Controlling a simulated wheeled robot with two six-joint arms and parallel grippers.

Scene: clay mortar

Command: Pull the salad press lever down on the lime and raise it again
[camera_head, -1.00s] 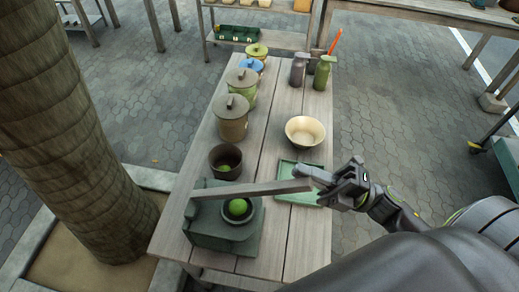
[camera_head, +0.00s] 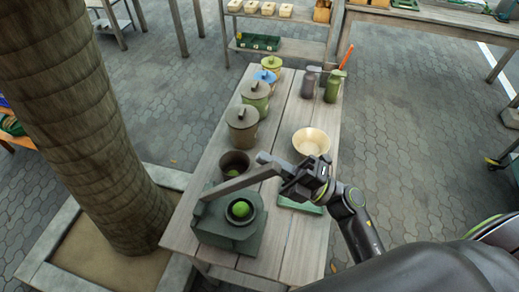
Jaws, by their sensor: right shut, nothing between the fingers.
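The green-grey salad press (camera_head: 227,231) stands at the near end of the wooden table. The green lime (camera_head: 240,209) sits in its round cup, uncovered from above. The press lever (camera_head: 240,183) rises from the left side of the press and slants up to the right, above and behind the lime. My right gripper (camera_head: 271,161) is shut and empty, with its fingers at the lever's free end. I cannot tell whether they touch it. My left gripper is not in view.
A dark pot (camera_head: 235,163) stands behind the lever, with several lidded jars beyond it. A cream bowl (camera_head: 311,141) and a green tray (camera_head: 300,207) lie to the right, the tray partly behind my arm. A tree trunk (camera_head: 85,130) stands left of the table.

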